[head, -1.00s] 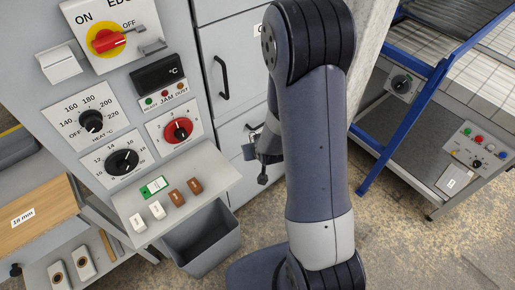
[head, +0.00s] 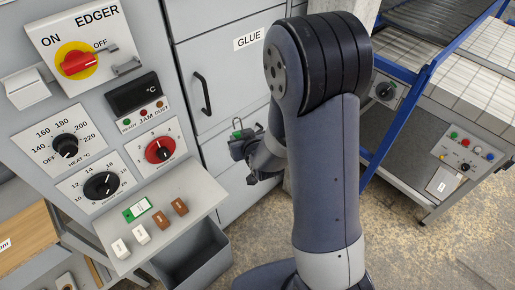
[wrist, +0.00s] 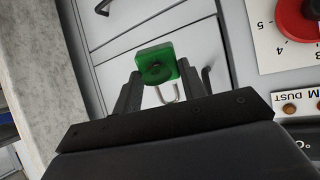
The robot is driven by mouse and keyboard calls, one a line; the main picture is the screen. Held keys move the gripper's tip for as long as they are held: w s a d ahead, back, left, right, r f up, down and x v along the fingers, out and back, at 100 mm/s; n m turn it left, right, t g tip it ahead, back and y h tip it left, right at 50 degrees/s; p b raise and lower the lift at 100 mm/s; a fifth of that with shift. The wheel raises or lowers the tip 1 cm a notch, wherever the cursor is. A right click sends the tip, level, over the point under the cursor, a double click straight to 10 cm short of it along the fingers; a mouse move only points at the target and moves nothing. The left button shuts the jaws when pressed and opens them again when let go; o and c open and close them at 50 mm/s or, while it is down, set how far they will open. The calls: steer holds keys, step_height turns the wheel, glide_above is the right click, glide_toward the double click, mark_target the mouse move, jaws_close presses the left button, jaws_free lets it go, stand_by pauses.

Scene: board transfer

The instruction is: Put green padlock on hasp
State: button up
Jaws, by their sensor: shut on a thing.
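The green padlock (wrist: 157,62) is held between the two fingers of my gripper (wrist: 159,80) in the wrist view. Its silver shackle (wrist: 168,95) shows at the lower side of the body in that view. In the head view the padlock (head: 237,132) is small at the tip of my gripper (head: 241,143), in front of the pale cabinet. The grey hasp (head: 127,67) sits on the EDGER switch plate, beside the red switch handle (head: 78,63) and below the word OFF. The padlock is to the right of the hasp and apart from it.
Below the switch are a temperature display (head: 133,93), black dials, a red dial (head: 160,149) and a ledge (head: 185,228) with green, white and brown pieces. A grey bin (head: 195,262) hangs under the ledge. A blue-framed conveyor (head: 400,120) stands at right.

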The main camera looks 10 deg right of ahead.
steer(key=a+r+n+t+y+b, duration=0.2)
steer(key=a+r+n+y, duration=0.15)
steer(key=a+r, duration=1.1)
steer(key=s+a+r+y, duration=0.1)
steer(key=s+r, duration=0.3)
steer(key=r, duration=0.4)
steer(key=s+a+r+t+y+b, duration=0.1)
steer(key=s+a+r+y, duration=0.1)
steer(key=s+r, duration=0.3)
step_height(320, 180, up, 3)
steer(key=shift+s+r+n+y, duration=0.15)
steer(key=shift+s+n+y, duration=0.05)
steer(key=shift+n+y, duration=0.2)
steer(key=shift+a+b, duration=0.1)
steer(key=shift+b, duration=0.2)
steer(key=shift+b+x, duration=0.7)
steer(key=shift+x, duration=2.1)
steer(key=shift+x, duration=1.2)
